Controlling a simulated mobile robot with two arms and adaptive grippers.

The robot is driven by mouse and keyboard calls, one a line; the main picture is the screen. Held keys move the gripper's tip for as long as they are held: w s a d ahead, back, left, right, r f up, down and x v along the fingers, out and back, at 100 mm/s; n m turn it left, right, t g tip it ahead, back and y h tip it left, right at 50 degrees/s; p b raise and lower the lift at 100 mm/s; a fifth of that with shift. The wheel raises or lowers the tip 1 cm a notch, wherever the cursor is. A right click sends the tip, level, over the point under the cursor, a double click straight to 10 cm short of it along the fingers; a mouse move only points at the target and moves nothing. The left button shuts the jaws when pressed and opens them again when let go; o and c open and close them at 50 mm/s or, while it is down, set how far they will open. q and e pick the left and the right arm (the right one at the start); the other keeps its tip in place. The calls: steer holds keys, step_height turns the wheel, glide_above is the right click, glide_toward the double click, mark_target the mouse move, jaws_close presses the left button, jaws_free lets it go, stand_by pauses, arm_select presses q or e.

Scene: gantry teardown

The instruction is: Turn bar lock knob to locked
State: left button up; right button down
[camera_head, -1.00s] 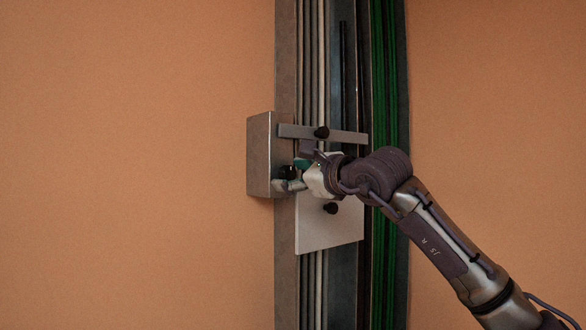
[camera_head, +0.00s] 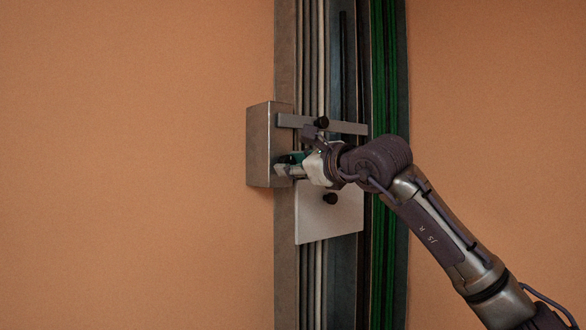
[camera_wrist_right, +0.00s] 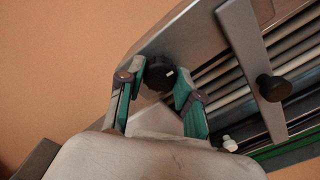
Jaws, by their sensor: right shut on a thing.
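A round black knob (camera_wrist_right: 159,73) with a small white mark on its rim sits on the face of a grey metal box; I take it as the bar lock knob. In the head view it is mostly hidden by my gripper, with a dark part (camera_head: 287,159) showing. My right gripper (camera_wrist_right: 160,75) has its two green-and-grey fingers on either side of the knob, shut on it. In the head view my right gripper (camera_head: 286,168) reaches the box (camera_head: 260,145) from the right. My left gripper is not in view.
A flat metal bar (camera_head: 345,128) with a black knob (camera_head: 322,123) crosses above my gripper. A pale plate (camera_head: 315,225) with another black knob (camera_head: 330,198) lies below. Vertical rails and green strips (camera_head: 385,60) run behind. The orange wall on both sides is clear.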

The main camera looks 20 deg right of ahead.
steer(key=m+b, duration=0.9)
steer(key=m, duration=0.8)
steer(key=shift+r, duration=0.1)
stand_by(0.4)
steer(key=c, duration=0.8)
jaws_free()
steer(key=shift+d, duration=0.1)
steer(key=shift+o, duration=0.2)
steer(key=shift+s, duration=0.1)
steer(key=v, duration=1.1)
steer(key=shift+s+d, duration=0.15)
steer(key=shift+s, duration=0.25)
